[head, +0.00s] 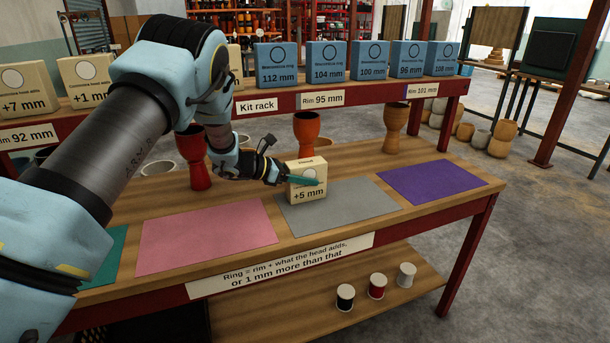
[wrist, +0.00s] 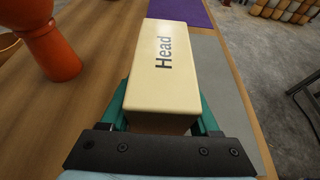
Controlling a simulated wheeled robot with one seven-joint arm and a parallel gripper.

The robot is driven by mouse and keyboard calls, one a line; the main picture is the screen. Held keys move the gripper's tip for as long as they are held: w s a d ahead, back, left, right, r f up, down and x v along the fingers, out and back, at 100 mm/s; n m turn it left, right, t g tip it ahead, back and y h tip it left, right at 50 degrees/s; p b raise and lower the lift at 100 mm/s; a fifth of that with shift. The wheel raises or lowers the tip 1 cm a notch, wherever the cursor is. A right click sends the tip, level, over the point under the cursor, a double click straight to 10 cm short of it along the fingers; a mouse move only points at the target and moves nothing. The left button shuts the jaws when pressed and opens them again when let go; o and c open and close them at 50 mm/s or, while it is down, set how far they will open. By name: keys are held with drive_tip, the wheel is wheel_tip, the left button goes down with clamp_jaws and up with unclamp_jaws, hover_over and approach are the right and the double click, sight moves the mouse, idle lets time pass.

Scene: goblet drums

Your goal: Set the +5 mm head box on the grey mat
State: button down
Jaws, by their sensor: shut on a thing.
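The cream +5 mm head box (head: 309,194) is upright in my gripper (head: 303,180), its label facing the head camera. My gripper is shut on its sides; in the wrist view the teal fingers of my gripper (wrist: 161,112) flank the box (wrist: 158,70), whose top reads "Head". The grey mat (head: 350,212) lies flat on the bench, and the box appears at its back left part in the head view. In the wrist view the grey mat (wrist: 225,85) shows to the right of the box. I cannot tell whether the box touches it.
A pink mat (head: 205,236) lies left of the grey one, a purple mat (head: 432,182) right. An orange-red goblet drum (head: 306,135) stands behind the box, a red one (head: 195,160) further left and a brown one (head: 395,128) right. The kit rack (head: 280,104) carries several boxes behind.

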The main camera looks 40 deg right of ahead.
drive_tip(key=shift+c, duration=0.6)
unclamp_jaws()
drive_tip(key=shift+a+r, duration=0.1)
drive_tip(key=b+v, duration=0.3)
drive_tip(key=v, duration=0.8)
drive_tip(key=shift+w+a, duration=0.2)
drive_tip(key=shift+a, duration=0.1)
drive_tip(key=shift+r, duration=0.15)
drive_tip(key=shift+a, duration=0.1)
